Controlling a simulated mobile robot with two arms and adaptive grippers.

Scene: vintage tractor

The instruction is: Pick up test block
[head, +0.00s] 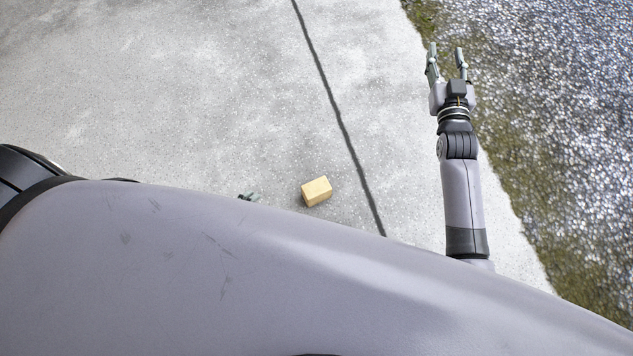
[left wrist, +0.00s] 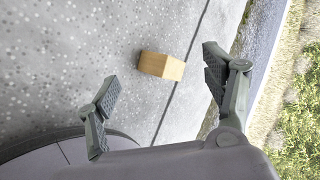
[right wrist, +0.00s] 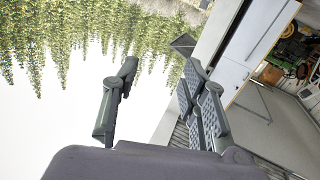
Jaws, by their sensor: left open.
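The test block (head: 316,191) is a small tan wooden block lying on the grey concrete ground. In the left wrist view the block (left wrist: 161,66) shows beyond and between the spread fingers, apart from them. My left gripper (left wrist: 160,88) is open and empty. In the head view only a fingertip of my left gripper (head: 249,197) shows, just left of the block; my own body hides the rest. My right gripper (head: 447,62) is open and empty, far to the upper right of the block. It also shows open in the right wrist view (right wrist: 160,85).
A dark seam (head: 335,105) runs across the concrete, right of the block. Mossy ground and gravel (head: 560,110) lie beyond the concrete's right edge. The concrete around the block is clear. The right wrist view shows a pale cabinet (right wrist: 232,75) and a cluttered shelf (right wrist: 292,50).

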